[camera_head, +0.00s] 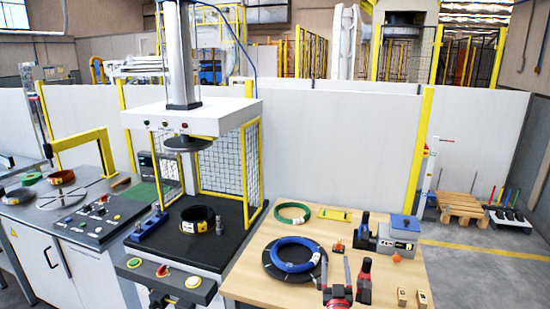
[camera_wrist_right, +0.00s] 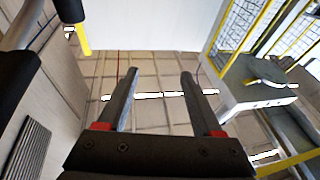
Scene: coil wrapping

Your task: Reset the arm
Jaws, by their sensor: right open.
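My right gripper (camera_head: 336,264) is at the bottom of the head view, over the front of the wooden table (camera_head: 250,285). Its two fingers stand apart with nothing between them. In the right wrist view the gripper (camera_wrist_right: 159,74) is also open and empty, pointing toward the ceiling and walls.
A bench (camera_head: 30,222) with a yellow arm (camera_head: 76,140) stands left. A pallet (camera_head: 459,205) lies right.

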